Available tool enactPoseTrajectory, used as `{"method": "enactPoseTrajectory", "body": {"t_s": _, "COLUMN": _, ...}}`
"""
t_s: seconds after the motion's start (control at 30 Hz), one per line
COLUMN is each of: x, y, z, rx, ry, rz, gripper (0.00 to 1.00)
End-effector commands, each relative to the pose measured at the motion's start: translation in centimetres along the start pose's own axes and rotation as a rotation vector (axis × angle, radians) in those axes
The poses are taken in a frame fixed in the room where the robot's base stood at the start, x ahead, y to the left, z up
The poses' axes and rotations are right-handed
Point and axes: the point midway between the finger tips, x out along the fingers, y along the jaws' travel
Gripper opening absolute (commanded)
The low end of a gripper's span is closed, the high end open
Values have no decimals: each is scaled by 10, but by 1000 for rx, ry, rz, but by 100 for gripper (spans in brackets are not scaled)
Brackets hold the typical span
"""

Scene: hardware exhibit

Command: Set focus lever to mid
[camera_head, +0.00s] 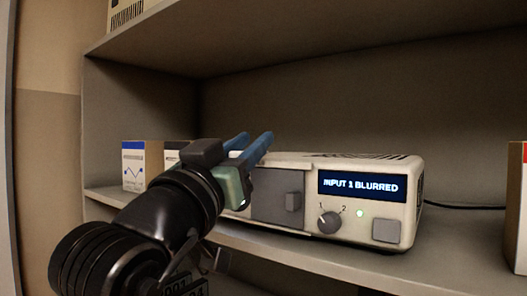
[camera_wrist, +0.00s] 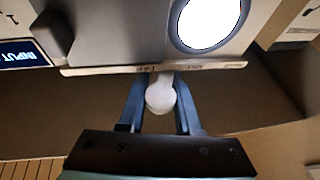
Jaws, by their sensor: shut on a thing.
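The projector (camera_head: 290,160) is a cream box on the shelf; its display (camera_head: 357,186) reads "INPUT 1 BLURRED". My gripper (camera_head: 255,139) is at the left part of its top in the head view, where it hides that part of the box. In the wrist view, a pale round-ended focus lever (camera_wrist: 160,96) sticks out from the edge of the projector (camera_wrist: 120,30). My gripper's two blue fingers (camera_wrist: 158,84) stand on both sides of it, shut on it. Small marks show along the edge by the lever, too small to read. The lens (camera_wrist: 207,22) glows white.
The front has a grey sliding cover (camera_head: 275,195), a dial (camera_head: 328,222) marked 1 and 2, a green light (camera_head: 360,213) and a square button (camera_head: 387,230). Boxes stand on the shelf (camera_head: 455,255) at left (camera_head: 134,165) and far right (camera_head: 518,200). An upper shelf (camera_head: 300,40) hangs above.

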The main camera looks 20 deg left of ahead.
Motion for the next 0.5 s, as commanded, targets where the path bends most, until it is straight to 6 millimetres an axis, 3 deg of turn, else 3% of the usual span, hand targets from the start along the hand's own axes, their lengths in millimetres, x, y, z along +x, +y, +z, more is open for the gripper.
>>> {"method": "enactPoseTrajectory", "body": {"t_s": 0.5, "x": -5, "y": -32, "z": -1, "rx": 10, "ry": 1, "rz": -28, "gripper": 0}}
